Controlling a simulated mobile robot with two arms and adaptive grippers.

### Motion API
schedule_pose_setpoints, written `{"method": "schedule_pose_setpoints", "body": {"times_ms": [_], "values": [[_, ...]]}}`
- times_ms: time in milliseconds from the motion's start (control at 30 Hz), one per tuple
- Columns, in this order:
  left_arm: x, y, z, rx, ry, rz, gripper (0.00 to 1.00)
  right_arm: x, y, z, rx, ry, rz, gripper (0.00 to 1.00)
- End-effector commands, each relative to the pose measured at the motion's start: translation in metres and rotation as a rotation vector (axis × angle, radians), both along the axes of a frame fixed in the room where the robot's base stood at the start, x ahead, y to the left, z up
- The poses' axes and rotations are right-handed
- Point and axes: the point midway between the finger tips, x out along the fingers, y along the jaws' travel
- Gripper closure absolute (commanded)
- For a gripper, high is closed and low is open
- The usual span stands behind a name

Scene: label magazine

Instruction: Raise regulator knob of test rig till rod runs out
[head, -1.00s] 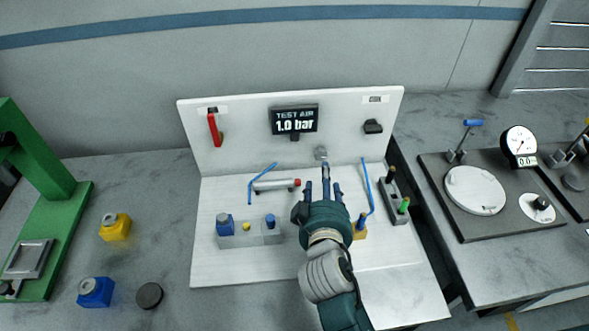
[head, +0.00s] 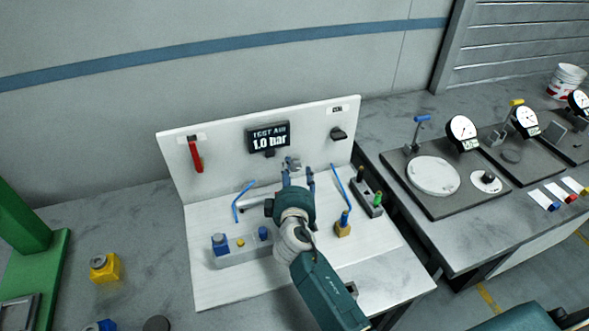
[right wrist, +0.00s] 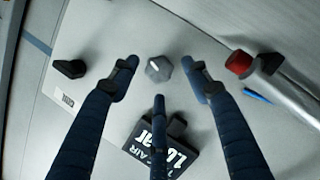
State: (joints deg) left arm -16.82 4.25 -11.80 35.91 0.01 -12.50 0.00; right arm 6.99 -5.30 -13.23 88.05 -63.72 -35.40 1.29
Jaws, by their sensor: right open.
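The test rig's white panel (head: 228,165) carries a display (head: 268,138) reading "TEST AIR 1.0 bar". A grey faceted knob (right wrist: 159,68) sits below the display; in the head view my fingers mostly hide it. My right gripper (head: 298,172) is open in front of this knob. In the right wrist view the fingers (right wrist: 160,80) spread around the knob's sides without visibly closing on it. The cylinder (head: 258,199) lies left of my gripper, partly hidden. My left gripper is out of view.
A black knob (head: 338,133) is at the panel's right and a red lever (head: 196,154) at its left. Blue hoses (head: 341,187) and a grey valve block (head: 240,250) stand on the rig base. A gauge bench (head: 470,230) is on the right.

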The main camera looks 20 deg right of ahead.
Motion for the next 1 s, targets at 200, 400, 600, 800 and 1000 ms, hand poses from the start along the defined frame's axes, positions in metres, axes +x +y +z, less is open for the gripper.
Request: {"method": "schedule_pose_setpoints", "body": {"times_ms": [200, 400, 600, 800, 1000], "values": [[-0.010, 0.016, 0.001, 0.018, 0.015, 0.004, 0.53, 0.013, -0.005, -0.003, 0.000, 0.001, -0.001, 0.53], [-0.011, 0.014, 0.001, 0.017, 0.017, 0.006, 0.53, 0.014, -0.005, -0.003, 0.001, 0.000, -0.001, 0.53], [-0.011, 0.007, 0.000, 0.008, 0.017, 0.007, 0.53, 0.013, -0.005, -0.003, 0.001, 0.000, -0.001, 0.82], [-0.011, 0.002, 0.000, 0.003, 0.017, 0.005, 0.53, 0.013, -0.004, -0.004, 0.001, 0.001, -0.001, 0.96], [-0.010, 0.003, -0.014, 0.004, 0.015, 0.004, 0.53, 0.013, -0.004, -0.009, -0.047, -0.001, 0.001, 0.96]]}}
